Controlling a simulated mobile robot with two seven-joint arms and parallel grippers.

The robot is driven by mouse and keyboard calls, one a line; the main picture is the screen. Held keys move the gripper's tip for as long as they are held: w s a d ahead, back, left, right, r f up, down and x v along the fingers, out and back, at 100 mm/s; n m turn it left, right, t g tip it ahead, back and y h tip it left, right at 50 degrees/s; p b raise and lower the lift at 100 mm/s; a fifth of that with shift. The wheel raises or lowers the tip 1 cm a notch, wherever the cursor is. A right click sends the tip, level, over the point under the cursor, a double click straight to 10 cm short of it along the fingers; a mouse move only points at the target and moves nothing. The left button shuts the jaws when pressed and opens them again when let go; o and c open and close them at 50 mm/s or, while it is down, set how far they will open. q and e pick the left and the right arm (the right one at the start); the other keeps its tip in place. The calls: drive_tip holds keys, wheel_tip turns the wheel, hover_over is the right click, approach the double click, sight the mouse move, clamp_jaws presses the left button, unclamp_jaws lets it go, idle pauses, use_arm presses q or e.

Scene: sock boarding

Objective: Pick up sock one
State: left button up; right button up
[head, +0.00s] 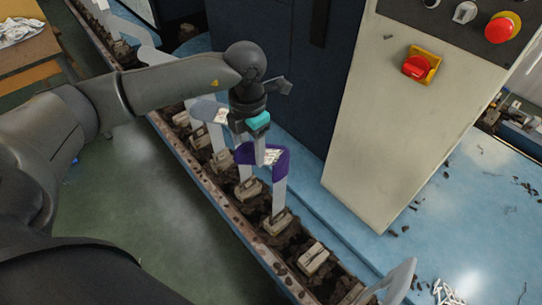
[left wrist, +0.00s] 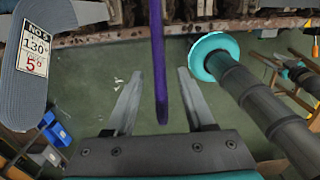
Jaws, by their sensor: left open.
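A purple sock (head: 281,165) with a pale label sits over the top of an upright white board on the conveyor line. My left gripper (head: 260,158) is right at this sock, pointing down and partly covering it in the head view. In the left wrist view the left gripper (left wrist: 160,78) is open, and the purple sock (left wrist: 157,45) shows edge-on as a thin strip between the two fingers. A gap shows on each side of it. A grey sock (head: 203,109) with a label is on the board behind; it also shows in the left wrist view (left wrist: 38,80). My right gripper is not in view.
The conveyor trough (head: 225,205) runs diagonally, with several boards on wooden blocks and dark debris. A pale machine cabinet (head: 375,130) with a red switch (head: 416,67) stands close on the right. Green floor (head: 150,215) lies clear on the near side.

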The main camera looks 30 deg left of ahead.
use_arm(q)
drive_tip(key=shift+f, duration=1.35)
clamp_jaws()
